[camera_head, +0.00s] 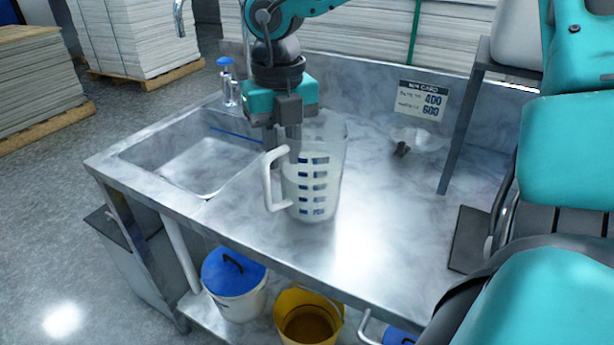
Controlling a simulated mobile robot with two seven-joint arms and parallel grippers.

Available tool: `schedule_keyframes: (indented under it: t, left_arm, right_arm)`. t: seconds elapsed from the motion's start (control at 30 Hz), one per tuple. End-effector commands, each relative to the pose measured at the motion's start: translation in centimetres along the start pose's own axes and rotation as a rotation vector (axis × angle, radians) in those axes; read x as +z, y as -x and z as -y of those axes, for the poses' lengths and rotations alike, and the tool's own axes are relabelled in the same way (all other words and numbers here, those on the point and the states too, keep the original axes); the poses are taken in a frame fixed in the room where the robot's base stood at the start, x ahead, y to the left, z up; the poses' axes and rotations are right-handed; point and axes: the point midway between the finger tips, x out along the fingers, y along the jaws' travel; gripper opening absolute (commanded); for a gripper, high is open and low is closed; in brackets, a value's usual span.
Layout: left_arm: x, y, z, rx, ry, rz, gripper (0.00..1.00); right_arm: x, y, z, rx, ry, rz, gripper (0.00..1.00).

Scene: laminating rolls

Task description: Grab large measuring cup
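The large measuring cup (325,178) is a translucent white jug with blue markings. It stands upright on the metal counter (400,235), right of the sink, with its handle (270,185) towards the left. My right gripper (290,150) points down at the upper left of the cup, by the rim and the top of the handle. Its fingers overlap the cup in this view, and I cannot tell whether they touch it or how far apart they are. My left gripper is not in view.
The sink (195,165) is left of the cup, with a blue-topped bottle (229,85) behind. A small clear vessel (420,138) lies near the sign (422,102). Below are a blue-lidded bucket (235,290) and a yellow bucket (308,318).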

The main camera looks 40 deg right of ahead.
Motion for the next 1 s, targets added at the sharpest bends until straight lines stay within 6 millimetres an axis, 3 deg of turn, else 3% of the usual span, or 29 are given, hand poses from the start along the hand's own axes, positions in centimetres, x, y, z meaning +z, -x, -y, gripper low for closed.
schedule_keyframes:
  t: [0.23,1.0]
  left_arm:
    - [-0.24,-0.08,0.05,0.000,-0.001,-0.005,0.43]
    - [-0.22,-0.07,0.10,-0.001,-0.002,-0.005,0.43]
  right_arm:
    - [0.00,0.02,0.01,0.000,0.000,0.000,0.00]
    - [0.01,0.01,-0.07,0.004,0.000,0.001,0.00]
